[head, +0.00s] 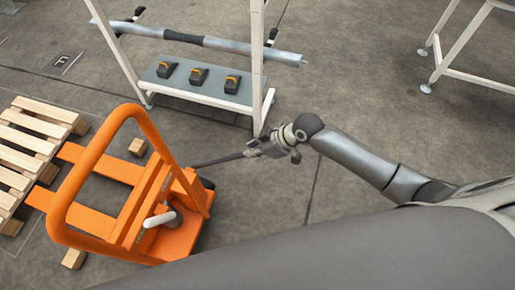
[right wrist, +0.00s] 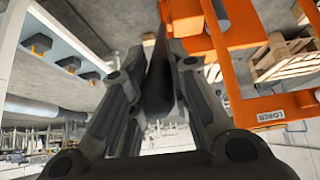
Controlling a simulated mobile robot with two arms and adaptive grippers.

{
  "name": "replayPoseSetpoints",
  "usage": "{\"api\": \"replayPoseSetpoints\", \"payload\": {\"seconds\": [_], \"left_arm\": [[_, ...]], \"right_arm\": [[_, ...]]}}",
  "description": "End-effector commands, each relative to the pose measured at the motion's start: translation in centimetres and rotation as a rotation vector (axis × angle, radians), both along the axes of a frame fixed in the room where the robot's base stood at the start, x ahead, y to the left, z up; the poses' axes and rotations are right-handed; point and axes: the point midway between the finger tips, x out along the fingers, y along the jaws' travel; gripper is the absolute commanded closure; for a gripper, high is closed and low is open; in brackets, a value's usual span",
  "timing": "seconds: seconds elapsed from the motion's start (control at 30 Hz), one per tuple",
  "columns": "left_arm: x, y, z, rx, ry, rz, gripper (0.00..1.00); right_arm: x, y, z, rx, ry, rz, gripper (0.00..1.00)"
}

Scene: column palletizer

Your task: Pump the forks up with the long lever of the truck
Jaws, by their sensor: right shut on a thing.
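The orange truck (head: 180,238) stands at the left, with its tall looped handle (head: 75,175) rising toward me. Its long dark lever (head: 218,160) sticks out to the right from its mast, sloping slightly upward in the picture. My right gripper (head: 257,150) is shut on the outer end of this lever. In the right wrist view the dark lever (right wrist: 158,85) lies between the two fingers. The orange forks (head: 40,197) reach left to the pallet; their far ends are hidden under it. My left gripper is not in view.
A wooden pallet (head: 25,145) lies at the left. A white-framed rack (head: 256,60) with a grey shelf holding three black-and-orange items (head: 198,76) stands behind the lever. A small wooden block (head: 137,147) is on the floor.

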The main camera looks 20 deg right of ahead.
Motion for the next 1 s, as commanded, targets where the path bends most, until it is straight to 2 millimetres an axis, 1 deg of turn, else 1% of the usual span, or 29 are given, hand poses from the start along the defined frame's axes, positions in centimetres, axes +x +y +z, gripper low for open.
{"api": "replayPoseSetpoints", "payload": {"seconds": [0.1,0.3,0.4,0.47,0.63,0.8,0.87,0.93,1.0], "left_arm": [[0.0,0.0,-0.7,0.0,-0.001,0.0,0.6],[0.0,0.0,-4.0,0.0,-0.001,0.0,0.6],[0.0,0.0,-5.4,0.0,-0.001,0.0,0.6],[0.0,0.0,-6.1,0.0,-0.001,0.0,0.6],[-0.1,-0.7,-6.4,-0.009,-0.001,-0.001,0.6],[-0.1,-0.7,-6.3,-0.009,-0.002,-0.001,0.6],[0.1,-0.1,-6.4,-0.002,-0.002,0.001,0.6],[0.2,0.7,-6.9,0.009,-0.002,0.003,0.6],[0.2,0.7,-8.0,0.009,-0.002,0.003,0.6]], "right_arm": [[-0.4,-0.5,-0.9,0.004,0.0,0.0,1.0],[-1.7,-2.4,-3.8,0.064,-0.041,-0.001,1.0],[-2.2,-3.1,-4.8,0.092,-0.06,0.0,1.0],[-2.4,-3.5,-5.1,0.104,-0.069,0.001,1.0],[-2.7,-3.9,-5.1,0.122,-0.081,0.002,1.0],[-2.7,-3.9,-4.9,0.122,-0.082,0.0,1.0],[-2.7,-3.9,-5.0,0.122,-0.082,0.0,1.0],[-2.7,-4.0,-5.4,0.125,-0.083,0.0,1.0],[-2.9,-4.3,-6.2,0.135,-0.088,0.0,1.0]]}}
